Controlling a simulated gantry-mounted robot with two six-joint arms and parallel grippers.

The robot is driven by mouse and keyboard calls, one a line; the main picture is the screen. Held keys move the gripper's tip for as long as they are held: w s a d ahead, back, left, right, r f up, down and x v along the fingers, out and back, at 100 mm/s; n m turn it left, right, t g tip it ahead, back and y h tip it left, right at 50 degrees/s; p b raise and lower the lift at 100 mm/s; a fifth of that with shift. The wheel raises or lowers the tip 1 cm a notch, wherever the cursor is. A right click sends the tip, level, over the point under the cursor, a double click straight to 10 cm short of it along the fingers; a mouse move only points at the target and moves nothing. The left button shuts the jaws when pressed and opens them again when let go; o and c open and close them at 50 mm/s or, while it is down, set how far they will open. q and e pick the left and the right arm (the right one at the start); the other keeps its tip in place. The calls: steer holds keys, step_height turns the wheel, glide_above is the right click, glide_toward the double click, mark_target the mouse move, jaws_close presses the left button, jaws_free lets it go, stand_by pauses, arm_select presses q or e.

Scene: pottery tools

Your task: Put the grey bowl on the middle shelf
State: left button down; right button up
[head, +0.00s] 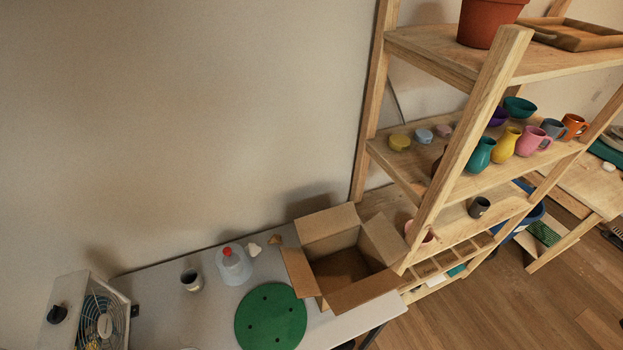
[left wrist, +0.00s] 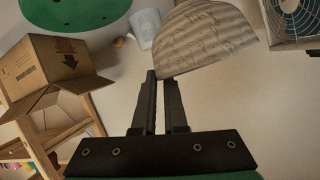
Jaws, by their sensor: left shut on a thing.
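The grey bowl (left wrist: 208,42) shows in the left wrist view as a grey-brown ribbed, curved shape, tilted at the fingertips. My left gripper (left wrist: 168,78) is shut on its edge; the exact contact is partly hidden. The bowl and both grippers are outside the head view. The wooden rack stands at the right of the head view. Its middle shelf (head: 492,181) holds a teal jug (head: 480,154), a yellow jug (head: 504,142), a pink mug (head: 531,141), more mugs and bowls, and small lidded pots (head: 399,142) at its left end.
An open cardboard box (head: 345,262) stands on the grey table beside the rack. A rack post (head: 468,132) crosses in front of the middle shelf.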

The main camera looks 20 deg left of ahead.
arm_select(q)
steer(key=a+r+n+g+y+p, duration=0.1)
steer(key=a+r+n+y+p, duration=0.15)
steer(key=r+p, duration=0.75)
steer(key=w+d+r+m+t+h+p, duration=0.1)
steer(key=w+d+r+m+h+p, duration=0.3)
steer(key=r, duration=0.3)
steer(key=w+d+r+m+t+h+p, duration=0.2)
steer(key=w+d+r+m+h+p, duration=0.2)
steer(key=r, duration=0.4)
steer(key=shift+w+d+m+h, duration=0.25)
steer(key=shift+d+m+h, duration=0.15)
steer(key=shift+h, duration=0.35)
